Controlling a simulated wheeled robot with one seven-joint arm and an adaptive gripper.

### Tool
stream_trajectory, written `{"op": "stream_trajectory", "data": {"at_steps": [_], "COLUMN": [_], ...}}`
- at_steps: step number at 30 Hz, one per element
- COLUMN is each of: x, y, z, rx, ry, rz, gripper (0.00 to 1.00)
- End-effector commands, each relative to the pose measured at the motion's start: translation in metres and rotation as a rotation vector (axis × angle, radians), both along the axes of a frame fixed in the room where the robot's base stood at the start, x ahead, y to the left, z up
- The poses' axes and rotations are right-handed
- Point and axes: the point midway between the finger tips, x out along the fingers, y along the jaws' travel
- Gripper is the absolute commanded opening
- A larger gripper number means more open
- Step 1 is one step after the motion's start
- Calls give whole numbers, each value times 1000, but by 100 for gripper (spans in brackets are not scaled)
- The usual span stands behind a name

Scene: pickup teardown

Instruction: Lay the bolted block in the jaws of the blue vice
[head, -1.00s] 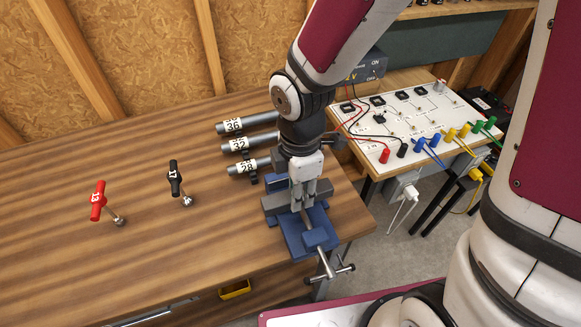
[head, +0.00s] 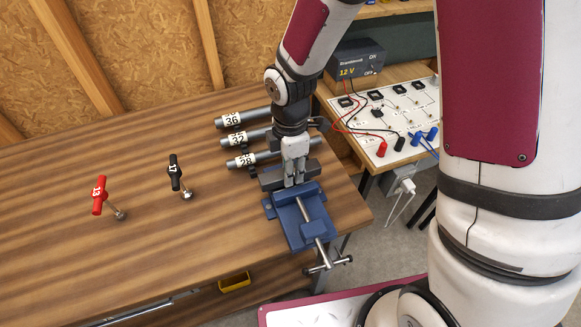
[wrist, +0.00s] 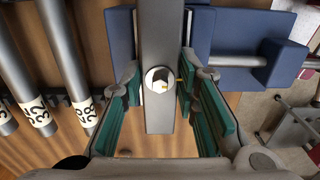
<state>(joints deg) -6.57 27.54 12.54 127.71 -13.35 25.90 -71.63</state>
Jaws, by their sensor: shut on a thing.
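My gripper (head: 297,181) points down at the back of the blue vice (head: 312,228) and is shut on the bolted block. The block (head: 270,183) is a dark grey bar whose ends show on both sides of my fingers in the head view. In the wrist view the block (wrist: 160,35) runs upright in the picture between the teal finger pads, its bolt head facing me. Blue parts of the vice (wrist: 203,45) show on both sides of it. Whether the block touches the vice or hangs above it, I cannot tell. My fingers hide part of the block.
Several numbered grey tubes (head: 245,118) lie left of my wrist. A red-handled tool (head: 99,195) and a black-handled tool (head: 174,172) stand further left. The vice's screw handle (head: 328,264) overhangs the bench's front edge. A white circuit board (head: 400,115) stands right. The front-left bench is clear.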

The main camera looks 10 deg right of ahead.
Motion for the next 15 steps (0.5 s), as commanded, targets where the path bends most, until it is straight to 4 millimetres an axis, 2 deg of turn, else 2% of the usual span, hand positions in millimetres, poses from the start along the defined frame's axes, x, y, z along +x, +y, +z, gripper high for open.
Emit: {"op": "stream_trajectory", "data": {"at_steps": [15], "x": [1], "y": [0], "z": [-7], "rx": [1], "ry": [-3], "rz": [2], "gripper": [0]}}
